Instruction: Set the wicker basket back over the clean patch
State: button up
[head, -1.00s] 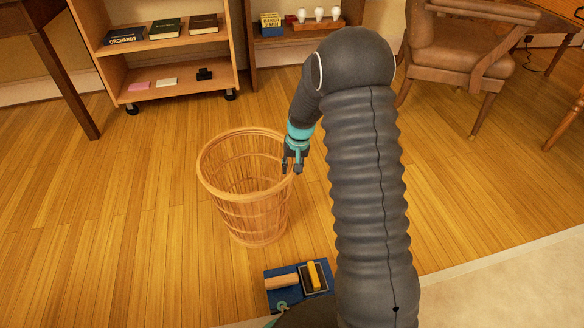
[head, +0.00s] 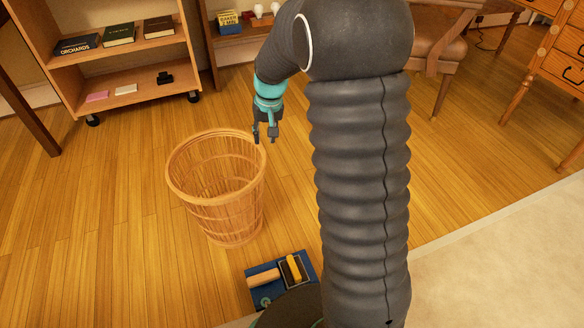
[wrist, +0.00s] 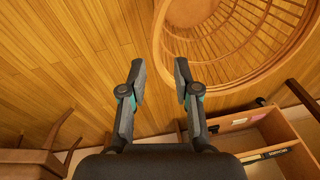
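The wicker basket (head: 228,218) stands upright and empty on the wooden floor, its round mouth up. My gripper (head: 265,138) is at the right side of its rim, pointing down, in the head view. In the wrist view my gripper (wrist: 159,64) has its two fingers spread with a gap between them. The basket's rim (wrist: 163,72) shows beyond the fingers, its edge running behind the gap and the right finger. Nothing is held. I cannot tell whether a finger touches the rim. No clean patch can be made out on the floor.
A blue tray (head: 258,297) with a yellow block and a wooden roller-like piece lies in front of the basket. A shelf unit on casters (head: 128,90) stands behind, a leather chair (head: 442,45) at back right. A pale rug (head: 500,270) covers the front right. Floor left is clear.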

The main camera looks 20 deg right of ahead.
jog(key=s+a+r+n+t, duration=0.1)
jog(key=s+r+t, duration=0.1)
jog(key=s+r, duration=1.2)
jog(key=s+t+h, duration=0.1)
jog(key=s+t, duration=0.1)
jog(key=s, duration=1.4)
jog(key=shift+s+n, duration=0.25)
jog(key=shift+n, duration=0.05)
jog(key=shift+r, duration=0.15)
notch_tip(320, 180, up, 6)
jog(key=p, duration=0.6)
jog(key=shift+r, duration=0.2)
